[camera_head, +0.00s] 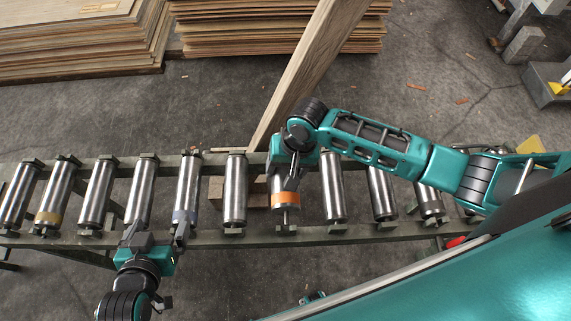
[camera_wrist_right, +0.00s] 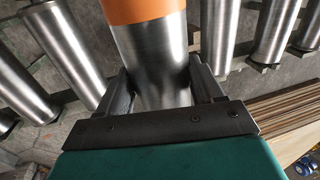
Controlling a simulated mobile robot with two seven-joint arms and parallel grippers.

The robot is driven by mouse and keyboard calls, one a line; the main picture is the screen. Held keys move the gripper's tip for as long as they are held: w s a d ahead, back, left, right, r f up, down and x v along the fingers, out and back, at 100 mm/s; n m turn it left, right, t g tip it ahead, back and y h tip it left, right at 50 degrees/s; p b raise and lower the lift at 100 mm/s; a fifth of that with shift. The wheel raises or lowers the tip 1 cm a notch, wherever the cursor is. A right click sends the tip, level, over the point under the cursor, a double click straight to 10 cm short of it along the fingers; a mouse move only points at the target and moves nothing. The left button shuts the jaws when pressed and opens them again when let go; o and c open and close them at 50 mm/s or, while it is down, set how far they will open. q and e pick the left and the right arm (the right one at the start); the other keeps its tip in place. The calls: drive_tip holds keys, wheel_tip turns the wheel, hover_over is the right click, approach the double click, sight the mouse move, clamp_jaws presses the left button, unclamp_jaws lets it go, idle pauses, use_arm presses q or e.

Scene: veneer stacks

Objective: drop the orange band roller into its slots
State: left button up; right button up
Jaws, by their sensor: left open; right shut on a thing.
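The orange band roller (camera_head: 285,201) is a steel cylinder with an orange band near its front end, in line with the conveyor's row of rollers. My right gripper (camera_head: 291,170) is shut on it from above, behind the band. In the right wrist view the roller (camera_wrist_right: 158,62) lies between both fingers of the right gripper (camera_wrist_right: 165,88). Its front axle end points at a slot block (camera_head: 286,229) on the front rail; whether it is seated or just above I cannot tell. Its rear end is hidden by my arm. My left gripper (camera_head: 157,232) is open and empty at the front rail.
A roller with a bluish band (camera_head: 186,195) stands beside my left gripper. Plain steel rollers (camera_head: 235,190) (camera_head: 333,190) flank the orange one. A yellow-banded roller (camera_head: 52,200) is further left. A wooden beam (camera_head: 315,70) leans behind the conveyor. Veneer stacks (camera_head: 275,30) lie at the back.

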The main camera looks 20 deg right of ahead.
drive_tip(key=shift+f+b, duration=0.65)
drive_tip(key=shift+f, duration=0.95)
wheel_tip(320, 180, down, 3)
drive_tip(key=shift+w+r+b, duration=0.1)
drive_tip(key=shift+b, duration=0.5)
drive_tip(key=shift+p, duration=0.45)
drive_tip(key=shift+f, duration=0.5)
drive_tip(key=shift+f+b, duration=0.55)
drive_tip(key=shift+f, duration=0.05)
drive_tip(key=shift+p, duration=0.4)
drive_tip(key=shift+f+b, duration=0.65)
drive_tip(key=shift+f, duration=0.4)
